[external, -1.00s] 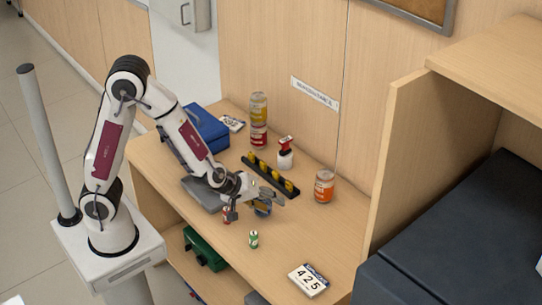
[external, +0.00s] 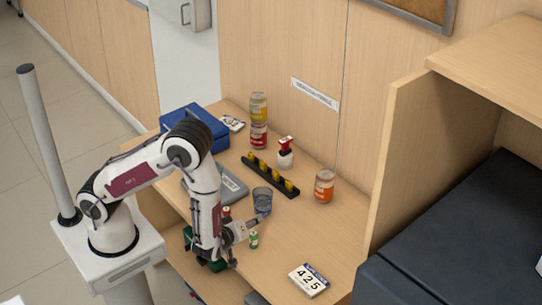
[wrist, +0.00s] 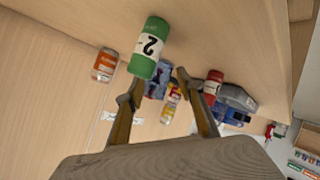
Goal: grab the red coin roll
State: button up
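The red coin roll (external: 226,212) stands on the counter, partly hidden behind my forearm in the external view. In the wrist view the red coin roll (wrist: 213,83) shows to the right, outside my right finger. A green coin roll (external: 254,241) with a white band stands just by my fingertips. In the wrist view this green roll (wrist: 150,48) is large and close, ahead of the gap between my fingers. My gripper (external: 254,228) is low over the counter's front part, pointing right. In the wrist view my gripper (wrist: 157,90) has its fingers apart with nothing held.
A black rack with yellow pieces (external: 270,176), a red-topped stamp (external: 285,153) and an orange jar (external: 324,186) stand further back. A 425 block (external: 309,281) lies front right; the counter between is clear.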

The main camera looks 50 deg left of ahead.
aim_at(226, 213)
jog(key=shift+s+a+f+t+y, duration=0.25)
jog(key=shift+s+a+t+y, duration=0.15)
jog(key=shift+s+a, duration=0.25)
jog(key=s+a+m+y, duration=0.1)
jog(key=s+a+m+t, duration=0.1)
jog(key=s+m, duration=0.1)
jog(key=s+a+f+m+t+y, duration=0.1)
jog(key=s, duration=0.1)
jog(key=shift+s+a+y, duration=0.2)
jog(key=shift+s+y, duration=0.05)
jog(key=shift+y, duration=0.05)
jog(key=shift+s+a+r+m+t+y, duration=0.15)
jog(key=shift+s+a+m+t, duration=0.15)
jog(key=shift+s+m+t, duration=0.15)
jog(key=shift+s+a+f+m+t+y, duration=0.15)
jog(key=shift+s+a+m+t, duration=0.15)
jog(key=shift+m, duration=0.25)
jog(key=shift+w+r, duration=0.1)
jog(key=shift+x, duration=1.15)
jog(key=shift+w+a, duration=0.1)
jog(key=shift+f+x, duration=0.15)
jog(key=shift+x, duration=1.1)
jog(key=shift+f+x, duration=0.1)
jog(key=shift+x, duration=1.15)
